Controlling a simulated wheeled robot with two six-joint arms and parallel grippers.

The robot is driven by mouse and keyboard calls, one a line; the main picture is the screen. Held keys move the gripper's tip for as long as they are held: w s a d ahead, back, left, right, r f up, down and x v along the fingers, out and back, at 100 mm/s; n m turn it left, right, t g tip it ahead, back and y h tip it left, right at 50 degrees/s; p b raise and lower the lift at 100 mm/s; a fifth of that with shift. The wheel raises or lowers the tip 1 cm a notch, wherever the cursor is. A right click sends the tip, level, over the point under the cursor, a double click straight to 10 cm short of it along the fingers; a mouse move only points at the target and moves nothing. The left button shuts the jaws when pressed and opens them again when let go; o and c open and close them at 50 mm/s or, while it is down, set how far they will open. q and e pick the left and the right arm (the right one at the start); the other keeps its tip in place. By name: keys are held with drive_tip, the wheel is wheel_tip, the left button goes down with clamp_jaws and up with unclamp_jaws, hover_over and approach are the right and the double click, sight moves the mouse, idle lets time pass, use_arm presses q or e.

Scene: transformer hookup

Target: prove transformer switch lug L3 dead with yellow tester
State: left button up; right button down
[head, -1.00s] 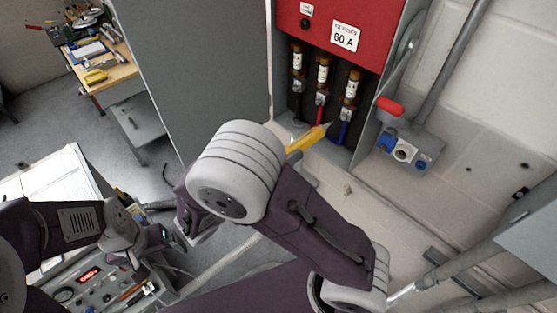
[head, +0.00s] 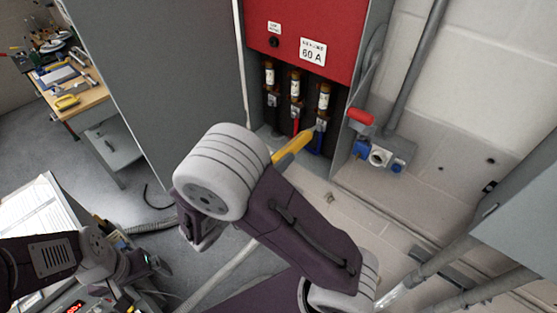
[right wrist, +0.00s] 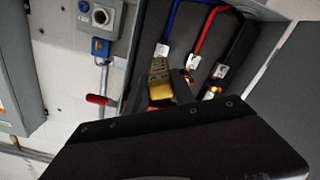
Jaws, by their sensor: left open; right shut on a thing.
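The yellow tester (head: 292,148) points up and right from behind my right wrist in the head view. Its far end overlaps the lower part of the right-hand pole, lug L3 (head: 320,126), above the blue cable (head: 316,146). I cannot tell whether the tip touches the lug. In the right wrist view my right gripper (right wrist: 168,92) is shut on the tester (right wrist: 158,88), close to the blue cable (right wrist: 170,25) and its white tag (right wrist: 162,50). The head view hides this gripper behind my arm. My left gripper (head: 152,264) is open and empty at lower left, partly cropped.
The red switch cover (head: 310,25) with the 60 A label is above the lugs. Red (head: 295,125) and black cables stand left of L3. A red handle (head: 360,116) and sockets (head: 380,157) sit to the right. A grey cabinet door (head: 155,70) stands left. A workbench (head: 75,95) is far left.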

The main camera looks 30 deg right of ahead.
drive_tip(key=shift+w+d, duration=0.25)
drive_tip(key=shift+d, duration=0.25)
idle(0.7)
drive_tip(key=shift+b, duration=0.6)
idle(0.8)
idle(0.3)
